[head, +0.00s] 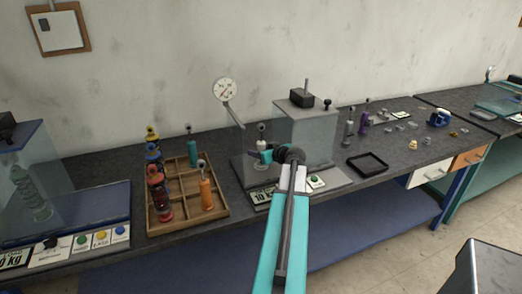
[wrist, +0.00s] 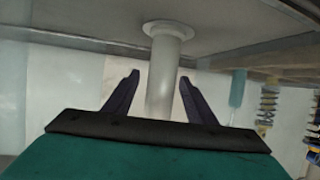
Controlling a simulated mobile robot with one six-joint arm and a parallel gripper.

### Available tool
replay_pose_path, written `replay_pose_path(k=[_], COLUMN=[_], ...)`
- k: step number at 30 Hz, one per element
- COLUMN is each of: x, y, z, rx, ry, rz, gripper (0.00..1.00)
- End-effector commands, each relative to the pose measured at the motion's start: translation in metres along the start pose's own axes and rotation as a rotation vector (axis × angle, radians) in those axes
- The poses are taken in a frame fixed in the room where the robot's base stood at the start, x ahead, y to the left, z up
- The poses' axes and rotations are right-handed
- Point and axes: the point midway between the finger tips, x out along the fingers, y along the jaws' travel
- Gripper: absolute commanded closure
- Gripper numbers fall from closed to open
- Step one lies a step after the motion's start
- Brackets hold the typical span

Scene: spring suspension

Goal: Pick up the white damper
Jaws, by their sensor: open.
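The white damper (head: 261,145) stands upright on the platform of the test rig with the dial gauge, in the middle of the bench in the head view. In the wrist view, which looks upside down, the white damper (wrist: 163,80) is a pale cylinder with a wider round foot against the platform. My gripper (wrist: 158,88) is open, with one dark finger on each side of the damper. Gaps show between the fingers and the cylinder. In the head view my gripper (head: 264,156) is at the damper and partly hides its body.
A dial gauge (head: 225,91) and a clear guard (head: 303,138) stand close around the damper. A wooden tray (head: 182,211) with coil-spring and plain dampers lies to the left. A black tray (head: 367,164) is to the right, with small parts and a purple damper (head: 364,122) beyond.

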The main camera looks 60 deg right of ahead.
Motion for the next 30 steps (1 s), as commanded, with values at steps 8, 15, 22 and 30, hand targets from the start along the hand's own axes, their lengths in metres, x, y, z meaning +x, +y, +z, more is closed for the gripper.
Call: replay_pose_path(k=[8, 15, 22, 30], x=[0.027, 0.03, 0.029, 0.03], y=[0.0, -0.001, -0.002, -0.002], z=[-0.001, 0.0, 0.0, 0.0], rx=[0.001, 0.0, 0.0, 0.0], ry=[-0.001, 0.0, 0.0, 0.0], rz=[-0.001, -0.001, -0.001, -0.002], gripper=[0.49, 0.49, 0.49, 0.66])
